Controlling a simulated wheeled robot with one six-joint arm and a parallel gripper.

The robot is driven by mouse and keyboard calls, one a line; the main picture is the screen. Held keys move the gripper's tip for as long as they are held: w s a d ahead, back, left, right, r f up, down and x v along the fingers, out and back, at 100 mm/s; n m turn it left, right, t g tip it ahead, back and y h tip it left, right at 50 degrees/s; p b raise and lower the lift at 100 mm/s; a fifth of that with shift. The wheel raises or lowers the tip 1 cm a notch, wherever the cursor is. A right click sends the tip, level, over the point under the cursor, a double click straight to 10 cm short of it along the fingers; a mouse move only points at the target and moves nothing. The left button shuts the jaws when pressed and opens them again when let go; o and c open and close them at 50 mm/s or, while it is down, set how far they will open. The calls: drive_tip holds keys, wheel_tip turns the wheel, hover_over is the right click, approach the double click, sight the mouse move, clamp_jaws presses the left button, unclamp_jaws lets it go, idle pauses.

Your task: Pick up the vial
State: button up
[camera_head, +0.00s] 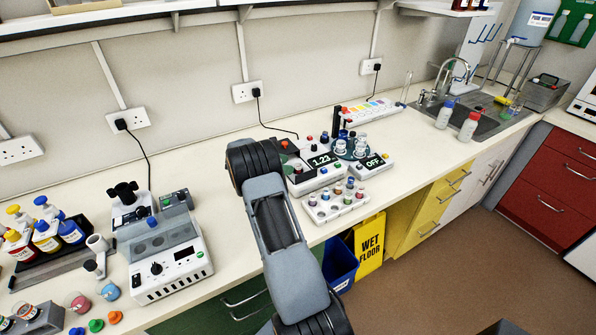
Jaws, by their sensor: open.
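Several small capped vials stand in a white rack (322,215) at the front of the bench, right of my arm. More small capped vessels stand on the devices just behind the rack. I cannot tell which one is the task's vial. My arm rises from the bottom centre and bends over the bench left of the rack. My gripper does not show in this view.
A white device with a display reading 1.23 (321,160) and one marked OFF (374,162) stand behind the rack. A heater-like device (172,264) and dropper bottles (45,237) fill the left. A yellow wet-floor sign (369,244) stands below the bench. The bench before the sink is mostly clear.

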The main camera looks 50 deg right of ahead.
sight(297, 165)
drive_tip(key=p+x, duration=0.2)
drive_tip(key=x, duration=0.2)
drive_tip(key=shift+s+d+r, duration=0.1)
drive_tip(key=shift+d, duration=0.05)
drive_tip(key=shift+s+d+f, duration=0.1)
drive_tip(key=shift+d+f, duration=0.1)
drive_tip(key=shift+d, duration=0.1)
drive_tip(key=shift+c, duration=0.4)
clamp_jaws()
